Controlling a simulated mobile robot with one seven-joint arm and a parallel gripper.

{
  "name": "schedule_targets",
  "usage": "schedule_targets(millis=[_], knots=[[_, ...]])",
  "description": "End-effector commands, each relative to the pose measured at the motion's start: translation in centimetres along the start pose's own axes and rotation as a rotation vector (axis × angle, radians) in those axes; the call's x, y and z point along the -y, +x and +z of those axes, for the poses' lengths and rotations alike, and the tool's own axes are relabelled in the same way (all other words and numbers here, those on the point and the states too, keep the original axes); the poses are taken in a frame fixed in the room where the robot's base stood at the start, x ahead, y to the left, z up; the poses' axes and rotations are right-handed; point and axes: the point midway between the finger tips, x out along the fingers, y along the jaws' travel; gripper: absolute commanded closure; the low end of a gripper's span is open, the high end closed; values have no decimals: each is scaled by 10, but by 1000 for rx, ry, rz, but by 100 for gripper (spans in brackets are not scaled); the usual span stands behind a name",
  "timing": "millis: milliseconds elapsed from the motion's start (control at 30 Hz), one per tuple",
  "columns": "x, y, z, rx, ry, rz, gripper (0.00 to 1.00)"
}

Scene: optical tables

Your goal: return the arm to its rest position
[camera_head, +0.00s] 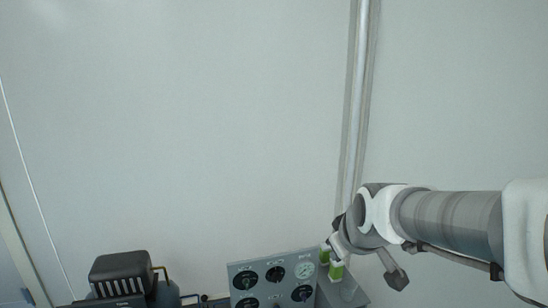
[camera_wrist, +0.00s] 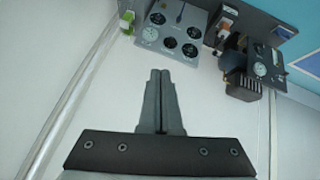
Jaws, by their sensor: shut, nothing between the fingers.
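My arm (camera_head: 455,218) reaches in from the right edge in the head view, stretched out to the left. Its wrist end is just above and to the right of a grey gauge panel. My gripper (camera_wrist: 160,73) points up the picture in the wrist view. Its two dark fingers lie together, shut, with nothing between them. In the head view the fingers are hard to make out. The gripper touches nothing that I can see.
The grey gauge panel (camera_head: 272,276) with black knobs stands at the bottom; it also shows in the wrist view (camera_wrist: 178,38). A black device (camera_head: 122,273) stands lower left. A pale wall (camera_head: 180,130) with a vertical pipe (camera_head: 357,100) fills the back.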

Motion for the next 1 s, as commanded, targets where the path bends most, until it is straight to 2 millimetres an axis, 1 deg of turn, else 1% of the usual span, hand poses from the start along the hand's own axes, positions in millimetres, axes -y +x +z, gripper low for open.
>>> schedule_targets(millis=[33,200,300,400,533,567,600,767,1000], knots=[[3,-18,11,8,47,-2,100],[20,-63,53,66,206,-13,100],[29,-83,77,98,291,-12,100],[38,-100,99,129,365,-8,100],[50,-117,127,164,455,3,100],[50,-124,126,171,469,5,100],[45,-135,115,172,464,3,100],[37,-162,95,172,461,1,100],[22,-211,60,171,459,1,100]])
